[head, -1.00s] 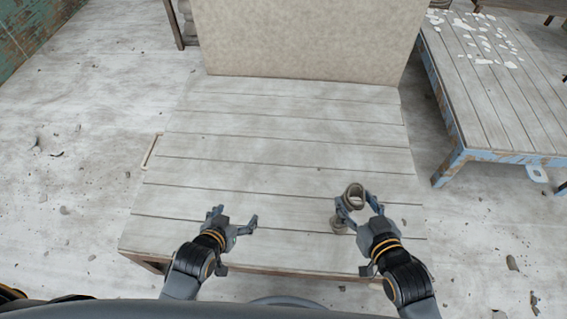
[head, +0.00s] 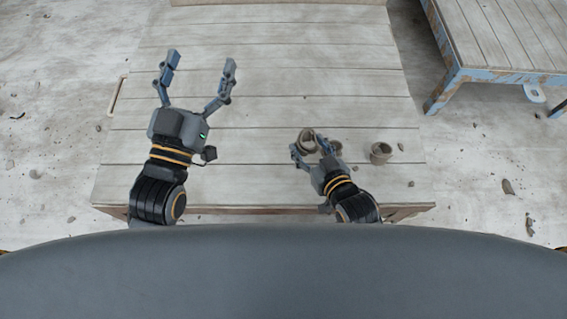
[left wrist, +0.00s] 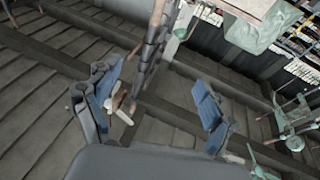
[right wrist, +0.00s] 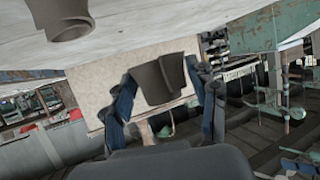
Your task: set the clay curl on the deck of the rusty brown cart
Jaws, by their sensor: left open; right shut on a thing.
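The clay curl (head: 307,142), a grey-brown rolled ring, is between the fingers of my right gripper (head: 312,149), which is shut on it. It also shows in the right wrist view (right wrist: 160,80), clear of the planks there. In the head view it is over the front right of a plank deck (head: 250,110); its height is hard to tell. Brown framing under the deck's front edge suggests the rusty brown cart (head: 392,213). My left gripper (head: 201,62) is open and empty over the deck's left part.
A second, similar curl (head: 380,153) stands on the deck right of my right gripper, also visible in the right wrist view (right wrist: 65,22). A blue-framed plank stand (head: 500,40) is at the upper right. The deck's middle is bare.

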